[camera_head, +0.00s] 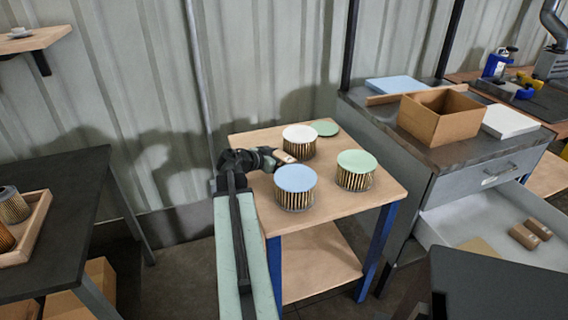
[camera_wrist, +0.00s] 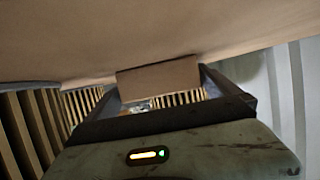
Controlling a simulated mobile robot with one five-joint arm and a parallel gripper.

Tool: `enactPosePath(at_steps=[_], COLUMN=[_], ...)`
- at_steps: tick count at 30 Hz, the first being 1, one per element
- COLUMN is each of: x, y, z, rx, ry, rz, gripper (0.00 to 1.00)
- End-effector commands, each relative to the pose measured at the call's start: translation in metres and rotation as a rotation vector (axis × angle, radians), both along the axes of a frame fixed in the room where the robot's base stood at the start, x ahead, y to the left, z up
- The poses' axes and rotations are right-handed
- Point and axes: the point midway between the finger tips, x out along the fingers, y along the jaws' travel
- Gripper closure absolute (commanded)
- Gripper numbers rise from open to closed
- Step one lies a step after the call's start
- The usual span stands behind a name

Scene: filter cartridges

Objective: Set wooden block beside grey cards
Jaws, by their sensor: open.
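A small brown wooden block (camera_head: 285,157) lies on the small wooden table, just in front of my gripper (camera_head: 272,158). In the wrist view the block (camera_wrist: 158,78) sits between the two dark fingers of my gripper (camera_wrist: 160,88). The fingers are open, one to each side of it; whether either touches it I cannot tell. I cannot make out any grey cards in either view.
Round pleated filters with white (camera_head: 299,133), blue (camera_head: 295,179) and green (camera_head: 357,161) tops stand close around my gripper. A flat green disc (camera_head: 324,128) lies behind. An open drawer (camera_head: 505,215) at right holds two brown blocks (camera_head: 531,234). A cardboard box (camera_head: 440,125) stands above it.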

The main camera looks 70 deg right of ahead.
Motion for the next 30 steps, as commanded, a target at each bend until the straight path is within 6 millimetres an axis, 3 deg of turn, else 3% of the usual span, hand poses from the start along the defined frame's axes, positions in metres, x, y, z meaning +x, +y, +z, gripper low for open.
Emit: enactPosePath(at_steps=[2,6,8,17,30], x=[0.0,0.0,0.0,0.0,0.0], y=[0.0,0.0,0.001,0.001,0.001], z=[0.001,0.001,0.001,0.008,0.092], rx=[0.0,0.0,0.0,0.0,0.0], ry=[0.0,0.0,0.0,0.0,0.0], rz=[0.0,0.0,0.0,0.0,0.0], gripper=[0.06,0.44,0.59,0.59,0.59])
